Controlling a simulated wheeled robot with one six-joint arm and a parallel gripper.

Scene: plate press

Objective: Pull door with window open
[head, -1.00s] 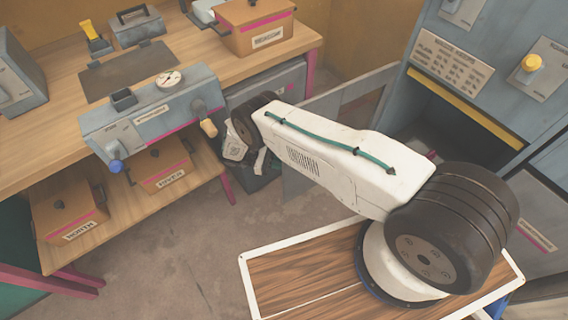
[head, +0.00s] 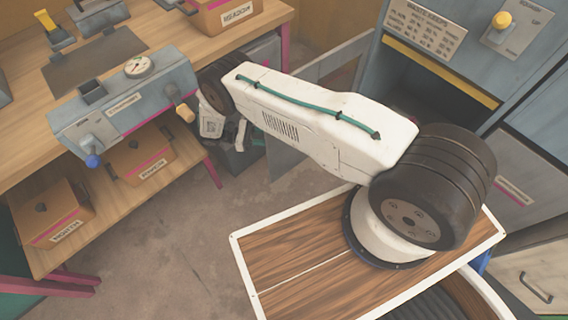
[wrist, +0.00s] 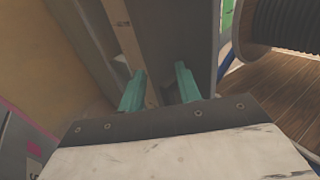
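The door with window (head: 281,160) is a thin grey panel standing out from the front of the blue-grey cabinet (head: 470,90) in the head view; my arm covers part of it. In the wrist view, a grey panel (wrist: 180,35), seemingly this door, fills the space beyond my fingers, with a narrow tan strip beside it. My gripper (wrist: 160,82) has two teal fingers set apart, with nothing clearly clamped between them. The fingertips are close to the panel; whether they touch it I cannot tell. In the head view the gripper is mostly hidden by my arm.
A wooden workbench (head: 25,140) stands at the left with a press (head: 125,105) and labelled boxes on and under it. A dark bin-like object (head: 240,160) is below my wrist. Open floor (head: 170,230) lies between the bench and my base.

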